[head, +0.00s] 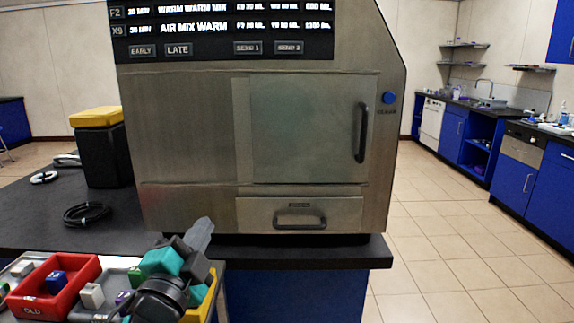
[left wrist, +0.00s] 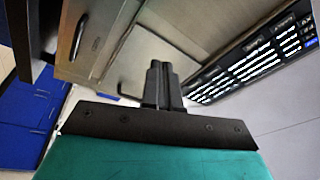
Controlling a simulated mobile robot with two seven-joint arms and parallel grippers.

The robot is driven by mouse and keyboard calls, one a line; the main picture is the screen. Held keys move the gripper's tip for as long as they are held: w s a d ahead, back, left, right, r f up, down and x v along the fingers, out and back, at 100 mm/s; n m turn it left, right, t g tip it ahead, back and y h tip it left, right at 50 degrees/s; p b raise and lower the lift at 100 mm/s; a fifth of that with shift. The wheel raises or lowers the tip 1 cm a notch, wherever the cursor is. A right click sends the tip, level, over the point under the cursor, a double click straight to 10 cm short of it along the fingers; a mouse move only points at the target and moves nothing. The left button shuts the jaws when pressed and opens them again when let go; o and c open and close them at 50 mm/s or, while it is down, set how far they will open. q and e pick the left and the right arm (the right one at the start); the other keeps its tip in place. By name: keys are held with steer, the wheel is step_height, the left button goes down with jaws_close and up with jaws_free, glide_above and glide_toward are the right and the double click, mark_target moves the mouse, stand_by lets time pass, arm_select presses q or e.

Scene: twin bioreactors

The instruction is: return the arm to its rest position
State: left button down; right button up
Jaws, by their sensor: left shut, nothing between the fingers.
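My left gripper (head: 202,232) shows at the bottom of the head view, in front of the steel machine and beside the trays. Its fingers are together with nothing between them. In the left wrist view the shut fingers (left wrist: 160,82) point toward the machine's front. The machine (head: 190,140) has a closed door with a black handle (head: 361,132) and a closed drawer (head: 300,214) below it. My right gripper is in neither view.
A red tray (head: 93,268) marked OLD holds a blue cube (head: 56,281). A grey tray with small cubes is beside it, near my left arm. A black box with a yellow lid (head: 97,117) and a coiled black cable (head: 88,213) are on the dark bench. Open tiled floor lies right.

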arm_select(q)
steer(key=s+a+f+n+g+y, duration=0.1)
steer(key=s+f+n, duration=0.1)
steer(key=f, duration=0.1)
steer(key=s+a+f+n+g+y, duration=0.1)
steer(key=s+a+f+n+g, duration=0.1)
steer(key=f, duration=0.2)
steer(key=s+a+f+n+g+y, duration=0.1)
steer(key=s+f+n+g, duration=0.1)
steer(key=f, duration=0.2)
steer(key=shift+a+f+n+y, duration=0.2)
steer(key=shift+n+y, duration=0.1)
steer(key=shift+y, duration=0.1)
steer(key=s+a+f+n+g, duration=0.1)
steer(key=s+f+n+g, duration=0.2)
steer(key=s+f+g, duration=0.6)
steer(key=s+a+f+n+g, duration=0.1)
steer(key=s+f+n+g, duration=0.3)
steer(key=s, duration=0.9)
steer(key=w+d+f+m+t+h+p, duration=0.1)
steer(key=w+d+f+t+h, duration=0.1)
steer(key=w+f+t, duration=0.5)
steer(key=shift+d+f+t+p, duration=0.45)
steer(key=shift+d+t, duration=0.1)
steer(key=shift+t, duration=0.45)
